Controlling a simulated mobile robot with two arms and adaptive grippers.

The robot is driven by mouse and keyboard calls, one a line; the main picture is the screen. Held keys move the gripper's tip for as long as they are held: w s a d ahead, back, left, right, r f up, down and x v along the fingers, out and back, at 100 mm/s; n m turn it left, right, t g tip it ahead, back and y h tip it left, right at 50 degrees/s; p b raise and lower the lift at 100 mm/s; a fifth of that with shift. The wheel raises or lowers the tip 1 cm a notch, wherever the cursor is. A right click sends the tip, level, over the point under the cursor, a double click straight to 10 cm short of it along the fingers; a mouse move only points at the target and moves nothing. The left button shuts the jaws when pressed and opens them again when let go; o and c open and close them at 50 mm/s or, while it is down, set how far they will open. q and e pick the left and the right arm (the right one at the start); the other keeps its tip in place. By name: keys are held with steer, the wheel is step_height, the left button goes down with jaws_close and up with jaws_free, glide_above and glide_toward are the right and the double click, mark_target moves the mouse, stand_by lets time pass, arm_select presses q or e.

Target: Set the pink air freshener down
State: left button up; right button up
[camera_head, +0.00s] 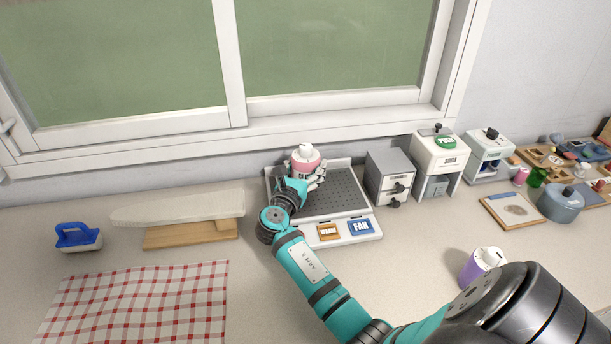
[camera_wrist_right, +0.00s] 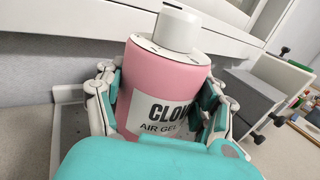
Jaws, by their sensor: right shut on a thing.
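The pink air freshener (camera_head: 304,160) has a white cap and a white label. My right gripper (camera_head: 304,178) is shut on it at the back of the grey tray with WARM and FAN buttons (camera_head: 345,192). In the right wrist view the air freshener (camera_wrist_right: 170,85) stands nearly upright, slightly tilted in the picture, between the two fingers of the gripper (camera_wrist_right: 160,105). Its lower part is hidden behind the gripper's palm, so I cannot tell whether its base touches the tray. My left gripper is not in view.
A grey drawer box (camera_head: 389,177) stands right of the tray, beside a white dispenser with a green button (camera_head: 440,163). A small ironing board (camera_head: 180,208) lies left. A purple container (camera_head: 482,266) stands in front. A checkered cloth (camera_head: 135,303) covers the front left.

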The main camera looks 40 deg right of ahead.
mark_target(305, 176)
step_height(305, 176, down, 3)
steer(key=shift+f, duration=0.15)
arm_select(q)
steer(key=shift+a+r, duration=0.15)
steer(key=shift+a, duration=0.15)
arm_select(e)
steer(key=shift+f, duration=0.1)
steer(key=shift+f, duration=0.1)
steer(key=o, duration=1.4)
steer(key=shift+r, duration=0.3)
arm_select(q)
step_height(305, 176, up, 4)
steer(key=p, duration=0.4)
arm_select(e)
steer(key=v, duration=1.2)
steer(key=shift+f, duration=0.15)
